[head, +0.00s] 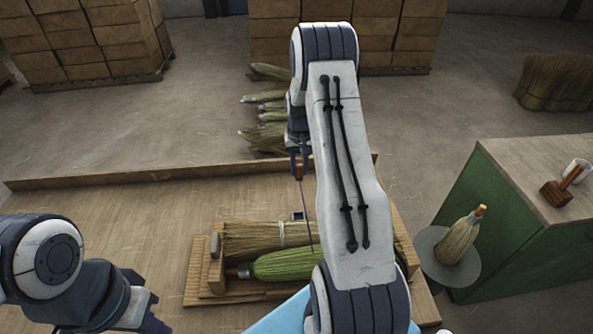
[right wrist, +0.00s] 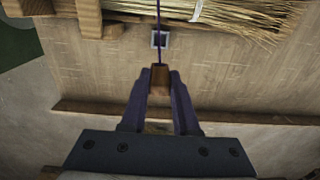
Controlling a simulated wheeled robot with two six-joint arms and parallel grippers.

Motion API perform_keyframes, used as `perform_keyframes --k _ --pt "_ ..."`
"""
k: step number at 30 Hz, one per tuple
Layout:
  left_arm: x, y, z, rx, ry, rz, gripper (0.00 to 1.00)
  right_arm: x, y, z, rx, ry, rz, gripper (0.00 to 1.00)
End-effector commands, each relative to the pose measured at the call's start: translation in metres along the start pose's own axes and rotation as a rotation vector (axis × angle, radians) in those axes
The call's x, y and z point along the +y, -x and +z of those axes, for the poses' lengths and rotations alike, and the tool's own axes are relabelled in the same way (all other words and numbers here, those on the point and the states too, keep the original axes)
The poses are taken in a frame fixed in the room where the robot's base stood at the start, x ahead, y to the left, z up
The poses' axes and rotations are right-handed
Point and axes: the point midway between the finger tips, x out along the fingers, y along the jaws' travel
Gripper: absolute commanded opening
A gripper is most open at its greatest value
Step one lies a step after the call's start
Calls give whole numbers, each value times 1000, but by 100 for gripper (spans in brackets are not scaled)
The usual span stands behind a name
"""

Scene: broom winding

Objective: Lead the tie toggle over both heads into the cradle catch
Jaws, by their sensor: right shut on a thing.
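My right gripper (head: 299,165) is shut on the brown wooden tie toggle (right wrist: 160,76), beyond the cradle's far side. A purple cord (head: 306,205) runs from the toggle down towards the two heads. A tan straw head (head: 245,242) and a green head (head: 285,265) lie side by side in the wooden cradle (head: 196,286); my right arm hides their right ends. A small square piece, probably the catch (right wrist: 160,39), sits at the cradle's far edge, apart from the toggle. My left gripper (head: 148,312) is low at the left, away from the cradle; its jaw opening is unclear.
A raised ledge (head: 120,176) runs along the table's far edge. A broom head (head: 460,238) stands on a grey disc at the right. A green bench (head: 500,230) beside it carries a mallet (head: 562,187). The table left of the cradle is clear.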

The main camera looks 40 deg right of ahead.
Motion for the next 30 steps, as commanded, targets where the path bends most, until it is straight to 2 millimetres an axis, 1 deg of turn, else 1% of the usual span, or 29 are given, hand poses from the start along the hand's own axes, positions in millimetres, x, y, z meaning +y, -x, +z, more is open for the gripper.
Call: perform_keyframes --k 3,10,30 --pt "-1 -8 0 0 0 0 0 1 -12 -1 -2 -1 0 0" --pt "-2 -21 1 0 2 0 0 -4 -30 -1 0 6 0 0" --pt "-4 -57 3 0 8 0 0 6 -83 -1 0 -7 0 0"
